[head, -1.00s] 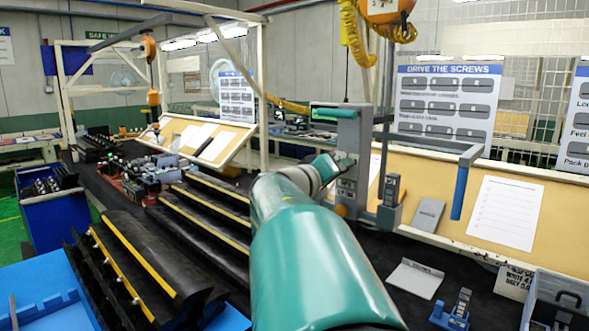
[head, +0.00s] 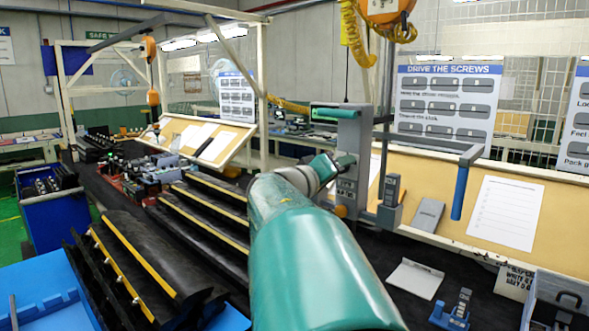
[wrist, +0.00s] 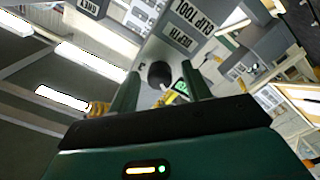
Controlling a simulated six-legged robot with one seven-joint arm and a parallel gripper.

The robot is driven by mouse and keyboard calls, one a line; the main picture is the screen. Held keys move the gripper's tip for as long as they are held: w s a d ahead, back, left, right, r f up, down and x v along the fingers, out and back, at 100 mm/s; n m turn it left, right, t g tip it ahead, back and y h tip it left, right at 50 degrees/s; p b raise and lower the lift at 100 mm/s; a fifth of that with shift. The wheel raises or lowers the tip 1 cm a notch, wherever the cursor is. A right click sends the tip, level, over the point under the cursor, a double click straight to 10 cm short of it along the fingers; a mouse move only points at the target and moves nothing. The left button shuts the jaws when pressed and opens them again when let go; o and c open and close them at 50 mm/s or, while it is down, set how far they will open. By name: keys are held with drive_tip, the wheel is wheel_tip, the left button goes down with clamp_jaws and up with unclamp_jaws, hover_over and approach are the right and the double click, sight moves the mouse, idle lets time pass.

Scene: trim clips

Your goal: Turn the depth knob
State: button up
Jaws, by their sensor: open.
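The depth knob (wrist: 159,74) is a dark round knob on a grey panel, below the DEPTH label in the wrist view. My gripper (wrist: 160,70) is open, with one green finger on each side of the knob in that view. I cannot tell whether the fingers touch it or how far they reach around it. In the head view the grey clip tool (head: 349,150) stands upright on the bench. My gripper (head: 345,163) is close to its front, and the knob is hidden there.
A blue-handled lever (head: 460,193) hangs from the tool's arm at the right. A grey holder (head: 390,205) stands beside the tool. Black padded racks with yellow edges (head: 200,215) lie to the left.

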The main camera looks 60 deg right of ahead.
drive_tip(key=w+a, duration=0.2)
drive_tip(key=a, duration=1.1)
drive_tip(key=a+f+n+t+y, duration=0.2)
drive_tip(key=a+f+y, duration=0.4)
drive_tip(key=a, duration=0.6)
drive_tip(key=w+a+f+n+t+y, duration=0.1)
drive_tip(key=a+f+n+t+y, duration=0.2)
drive_tip(key=a+f, duration=0.8)
drive_tip(key=a+f+n+t+y, duration=0.3)
drive_tip(key=a+f+n+y, duration=0.2)
drive_tip(key=a, duration=0.8)
wheel_tip(320, 180, down, 4)
drive_tip(key=y, duration=0.3)
drive_tip(key=shift+w+r+n+y, duration=0.25)
drive_tip(key=shift+w+n+y, duration=0.05)
drive_tip(key=shift+w+y, duration=0.1)
drive_tip(key=shift+d, duration=0.1)
drive_tip(key=shift+c, duration=1.3)
drive_tip(key=shift+d, duration=0.2)
